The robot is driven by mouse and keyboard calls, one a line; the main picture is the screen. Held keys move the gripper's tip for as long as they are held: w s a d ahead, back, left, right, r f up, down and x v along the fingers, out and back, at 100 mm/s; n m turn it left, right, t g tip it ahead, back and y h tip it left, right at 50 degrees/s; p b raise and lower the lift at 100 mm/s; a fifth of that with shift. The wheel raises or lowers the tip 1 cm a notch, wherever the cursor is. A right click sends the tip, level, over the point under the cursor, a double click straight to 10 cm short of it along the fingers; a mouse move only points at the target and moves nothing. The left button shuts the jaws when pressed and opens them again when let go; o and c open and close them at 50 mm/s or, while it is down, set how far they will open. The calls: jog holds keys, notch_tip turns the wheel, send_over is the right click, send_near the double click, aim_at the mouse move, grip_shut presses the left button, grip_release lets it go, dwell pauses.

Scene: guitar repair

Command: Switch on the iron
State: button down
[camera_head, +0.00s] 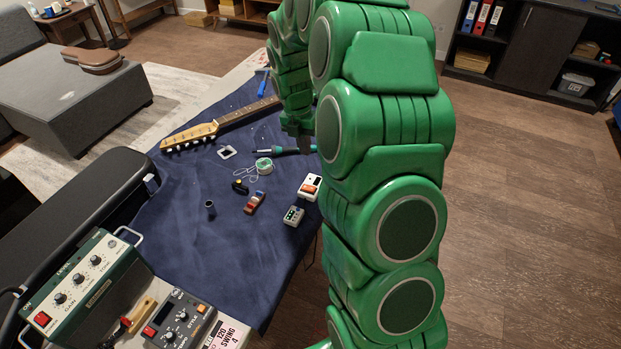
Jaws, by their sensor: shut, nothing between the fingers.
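A slim tool with a dark teal handle (286,150), which looks like the soldering iron, lies on the dark blue cloth (190,245). A small white box with an orange-red switch (310,188) lies nearer the front, at the cloth's right side. I cannot tell the switch's position or whether a cord joins the box to the tool.
A guitar neck (232,118) lies at the back of the cloth. A solder spool (264,166), a small grey box (293,216) and a red piece (254,202) lie nearby. A green amplifier box (82,285) and a dark pedal (180,318) stand front left. My arm hides the right side.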

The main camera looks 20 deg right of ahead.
aim_at(313, 189)
jog(key=f, duration=0.4)
jog(key=s+d+f, duration=0.1)
jog(key=f, duration=0.9)
jog(key=shift+s+d, duration=0.15)
jog(key=shift+d, duration=0.05)
